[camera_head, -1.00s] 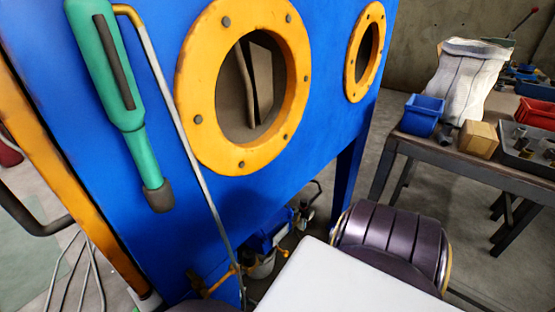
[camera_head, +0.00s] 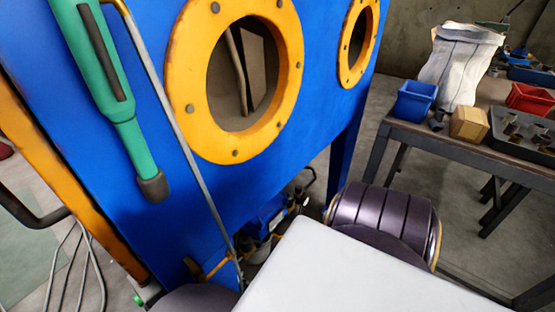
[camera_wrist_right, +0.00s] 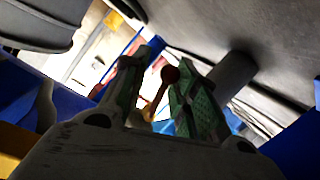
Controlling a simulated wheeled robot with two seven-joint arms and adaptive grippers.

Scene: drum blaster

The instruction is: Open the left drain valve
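The blue blasting cabinet (camera_head: 270,160) fills the left and middle of the head view. Low at its base, a yellow-orange lever-like part (camera_head: 218,266) shows beside a grey pipe; I cannot tell for sure if it is the left drain valve. Neither gripper shows in the head view. In the right wrist view my right gripper (camera_wrist_right: 158,92) has its two green-padded fingers apart. A dark red knob on an orange stem (camera_wrist_right: 170,76) appears in the gap between them. I cannot tell whether it touches either finger or lies beyond them.
Two yellow porthole rings (camera_head: 240,155) sit on the cabinet front. A green tool-like handle (camera_head: 128,125) hangs by the pipe. More fittings (camera_head: 270,215) sit under the cabinet. A workbench (camera_head: 460,140) with a blue bin (camera_head: 414,100) stands at the right.

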